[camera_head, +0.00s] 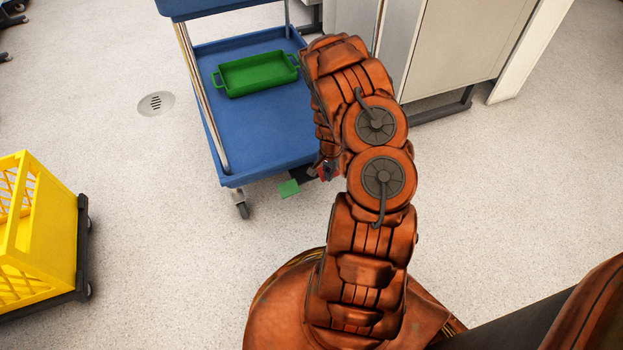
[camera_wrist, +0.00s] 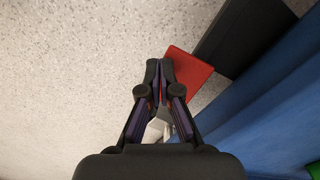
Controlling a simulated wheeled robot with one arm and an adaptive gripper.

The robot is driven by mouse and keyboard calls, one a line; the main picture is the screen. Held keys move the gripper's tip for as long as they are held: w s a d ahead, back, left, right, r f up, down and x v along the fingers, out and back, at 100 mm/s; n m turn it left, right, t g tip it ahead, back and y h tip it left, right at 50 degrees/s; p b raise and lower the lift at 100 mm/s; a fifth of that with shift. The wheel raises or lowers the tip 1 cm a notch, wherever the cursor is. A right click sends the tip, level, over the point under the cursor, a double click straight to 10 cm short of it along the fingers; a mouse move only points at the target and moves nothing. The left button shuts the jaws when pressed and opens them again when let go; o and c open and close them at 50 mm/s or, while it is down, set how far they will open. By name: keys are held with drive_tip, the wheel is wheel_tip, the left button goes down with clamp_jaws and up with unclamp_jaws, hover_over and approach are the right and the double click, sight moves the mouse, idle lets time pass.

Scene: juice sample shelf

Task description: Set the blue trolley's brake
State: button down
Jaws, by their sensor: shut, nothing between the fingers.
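The blue trolley (camera_head: 225,145) stands in the upper middle of the head view, and its blue side fills the right of the wrist view (camera_wrist: 285,105). A green pedal (camera_head: 289,188) sticks out low at its near edge. A red pedal (camera_wrist: 188,76) on a dark bar (camera_wrist: 238,38) shows in the wrist view. My gripper (camera_wrist: 159,68) is shut and empty, its fingertips over or beside the red pedal's left edge. I cannot tell whether they touch. In the head view my arm hides most of the gripper and that corner of the trolley.
A green tray (camera_head: 258,74) lies on the trolley's lower shelf. A yellow crate (camera_head: 50,235) on a dark wheeled base stands at left. A pale cabinet (camera_head: 465,45) stands behind my arm. The floor between crate and trolley is clear, with a round drain (camera_head: 156,103).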

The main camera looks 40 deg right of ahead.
drive_tip(key=shift+f, duration=0.5)
idle(0.3)
drive_tip(key=shift+r+p, duration=1.1)
drive_tip(key=shift+r, duration=2.45)
